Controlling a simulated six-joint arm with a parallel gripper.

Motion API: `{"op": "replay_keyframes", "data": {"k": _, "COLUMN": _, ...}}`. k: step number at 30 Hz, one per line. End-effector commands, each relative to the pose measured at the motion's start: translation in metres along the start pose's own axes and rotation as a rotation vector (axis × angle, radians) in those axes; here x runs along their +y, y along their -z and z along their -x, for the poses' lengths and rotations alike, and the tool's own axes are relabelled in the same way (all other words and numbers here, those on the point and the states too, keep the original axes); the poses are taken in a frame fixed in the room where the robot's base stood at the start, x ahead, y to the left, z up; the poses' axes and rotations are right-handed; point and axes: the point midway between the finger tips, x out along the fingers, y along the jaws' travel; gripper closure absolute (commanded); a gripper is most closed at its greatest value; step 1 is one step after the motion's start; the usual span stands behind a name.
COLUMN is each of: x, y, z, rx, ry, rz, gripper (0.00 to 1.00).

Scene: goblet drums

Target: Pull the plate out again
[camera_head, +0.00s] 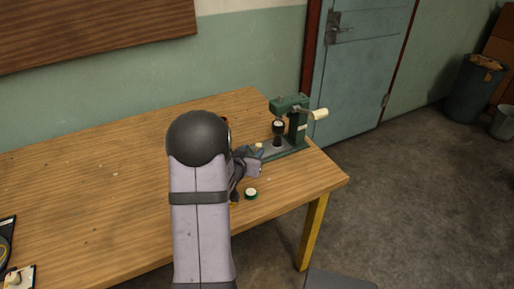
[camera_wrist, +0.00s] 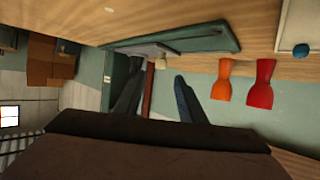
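The green press (camera_head: 290,105) stands at the right end of the table, with a cream-tipped lever. A grey plate (camera_wrist: 150,49) lies on the press's green base (camera_wrist: 205,40) in the wrist view, and a small cream knob (camera_wrist: 160,62) shows at its near edge. A dark goblet-shaped piece (camera_head: 278,128) stands under the press head. My gripper (camera_wrist: 158,76) is open, its two dark fingers apart on either side of the knob's line. The knob appears just beyond the fingertips; I cannot tell whether they touch it. In the head view my arm hides part of the base.
An orange goblet (camera_wrist: 221,80) and a red goblet (camera_wrist: 262,83) stand close together to one side in the wrist view. A small green-and-white round piece (camera_head: 251,193) lies near the table's front edge. The left of the wooden table (camera_head: 100,175) is mostly clear.

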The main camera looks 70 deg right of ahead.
Motion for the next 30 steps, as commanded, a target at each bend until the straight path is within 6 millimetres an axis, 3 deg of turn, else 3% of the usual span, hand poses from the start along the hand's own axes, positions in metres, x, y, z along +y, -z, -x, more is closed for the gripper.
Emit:
{"op": "replay_keyframes", "data": {"k": 15, "x": 0.000, "y": -0.001, "z": -0.056, "rx": -0.002, "ry": 0.000, "rz": 0.001, "gripper": 0.63}}
{"op": "replay_keyframes", "data": {"k": 29, "x": 0.000, "y": -0.001, "z": -0.065, "rx": -0.002, "ry": 0.002, "rz": 0.001, "gripper": 0.63}}
{"op": "replay_keyframes", "data": {"k": 30, "x": 0.000, "y": -0.001, "z": -0.065, "rx": -0.002, "ry": 0.002, "rz": 0.001, "gripper": 0.70}}
